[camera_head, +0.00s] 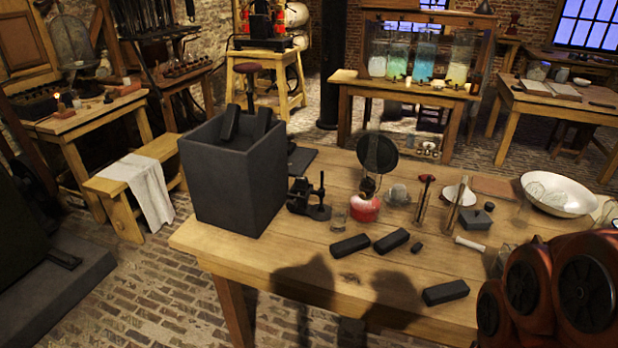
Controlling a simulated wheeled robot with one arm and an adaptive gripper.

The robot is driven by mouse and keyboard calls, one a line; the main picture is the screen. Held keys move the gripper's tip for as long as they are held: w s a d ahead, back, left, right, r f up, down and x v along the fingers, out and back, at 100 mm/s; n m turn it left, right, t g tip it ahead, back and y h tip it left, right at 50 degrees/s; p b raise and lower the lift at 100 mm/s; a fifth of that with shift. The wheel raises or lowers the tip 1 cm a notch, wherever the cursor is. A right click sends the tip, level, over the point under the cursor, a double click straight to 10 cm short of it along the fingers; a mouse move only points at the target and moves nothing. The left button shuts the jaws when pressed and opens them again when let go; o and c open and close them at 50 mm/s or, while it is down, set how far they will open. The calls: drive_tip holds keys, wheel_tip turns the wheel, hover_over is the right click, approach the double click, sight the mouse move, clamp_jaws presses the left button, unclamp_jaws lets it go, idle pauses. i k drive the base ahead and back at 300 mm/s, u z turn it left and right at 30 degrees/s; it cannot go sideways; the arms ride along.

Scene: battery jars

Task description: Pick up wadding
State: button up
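I cannot pick out the wadding with certainty. A small pale grey lump (398,195), which may be it, sits on the wooden table (255,262) behind the dark blocks. A short white roll (470,243) lies near the table's right part, and a white piece (459,195) lies behind it. My gripper is not in view. Only red-orange links of my arm show at the lower right, covering that corner of the table.
A tall dark open box (235,190) holding dark blocks stands at the table's left end. A red-based burner (365,208), a small clamp (308,198), a glass (339,222), loose dark blocks (350,245) and a wide white bowl (570,204) share the table. Its front left is clear.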

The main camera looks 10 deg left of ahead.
sight(398, 193)
drive_tip(key=k, duration=0.65)
drive_tip(key=u, duration=0.6)
drive_tip(key=i, duration=0.6)
drive_tip(key=u, duration=0.75)
drive_tip(key=i, duration=0.7)
